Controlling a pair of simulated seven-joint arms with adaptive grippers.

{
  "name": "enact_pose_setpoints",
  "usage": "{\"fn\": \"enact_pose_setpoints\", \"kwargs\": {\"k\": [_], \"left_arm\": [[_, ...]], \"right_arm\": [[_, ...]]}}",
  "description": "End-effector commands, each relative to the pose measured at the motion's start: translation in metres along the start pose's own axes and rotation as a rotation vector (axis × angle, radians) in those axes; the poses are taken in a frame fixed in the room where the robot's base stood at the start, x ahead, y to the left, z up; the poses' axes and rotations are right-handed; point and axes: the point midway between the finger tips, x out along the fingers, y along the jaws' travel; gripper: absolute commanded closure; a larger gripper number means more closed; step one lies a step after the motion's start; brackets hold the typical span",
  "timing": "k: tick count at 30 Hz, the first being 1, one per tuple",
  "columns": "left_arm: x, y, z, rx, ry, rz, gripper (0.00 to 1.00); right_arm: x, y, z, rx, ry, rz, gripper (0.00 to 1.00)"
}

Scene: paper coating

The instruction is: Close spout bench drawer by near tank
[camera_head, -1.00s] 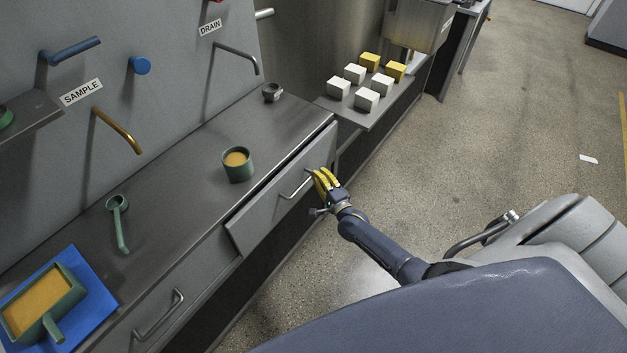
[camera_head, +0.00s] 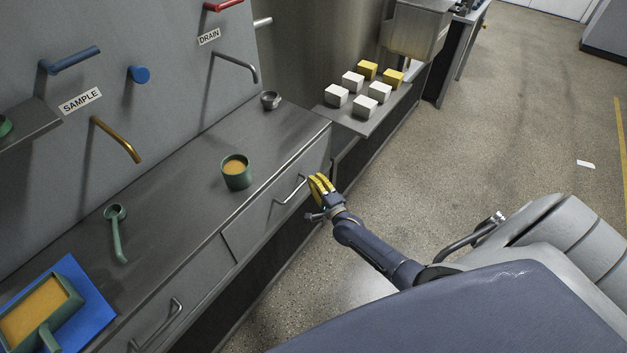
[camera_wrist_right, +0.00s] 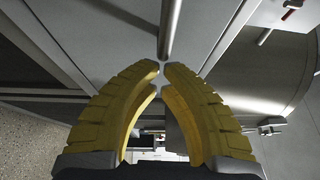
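The spout bench drawer (camera_head: 268,212) is the grey front with a bar handle (camera_head: 291,190), at the bench's right end in the head view. Its front looks flush or nearly flush with the bench face. My right gripper (camera_head: 313,178), with yellow fingers, is at the right end of this handle. In the right wrist view, the fingertips (camera_wrist_right: 164,68) come together, and the handle bar (camera_wrist_right: 169,30) runs up from just beyond them. I see no clear grip around the bar; contact is hard to tell. My left gripper is out of view.
A green cup (camera_head: 236,175), a green ladle (camera_head: 117,232) and a blue mat (camera_head: 98,310) with a green pan (camera_head: 72,298) are on the bench. Several white and yellow blocks sit on a low shelf (camera_head: 345,121) beside the steel tank (camera_head: 416,30).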

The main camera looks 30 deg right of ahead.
Motion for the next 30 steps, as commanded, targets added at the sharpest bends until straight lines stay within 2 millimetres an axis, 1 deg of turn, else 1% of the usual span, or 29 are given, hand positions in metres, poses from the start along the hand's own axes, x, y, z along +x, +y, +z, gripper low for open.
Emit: {"fn": "enact_pose_setpoints", "kwargs": {"k": [6,12,18,24,30], "left_arm": [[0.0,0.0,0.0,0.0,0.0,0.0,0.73],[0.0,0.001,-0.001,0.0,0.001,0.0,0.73],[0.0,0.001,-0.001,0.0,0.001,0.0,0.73],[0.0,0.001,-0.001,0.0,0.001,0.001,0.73],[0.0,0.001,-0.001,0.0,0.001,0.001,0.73]], "right_arm": [[-0.022,0.001,-0.021,-0.003,-0.006,0.003,1.0],[-0.059,0.002,-0.02,0.001,-0.007,0.003,1.0],[-0.09,0.001,-0.021,0.0,-0.006,0.003,1.0],[-0.111,0.001,-0.021,0.0,-0.006,0.002,1.0],[-0.121,0.001,-0.021,0.0,-0.006,0.001,1.0]]}}
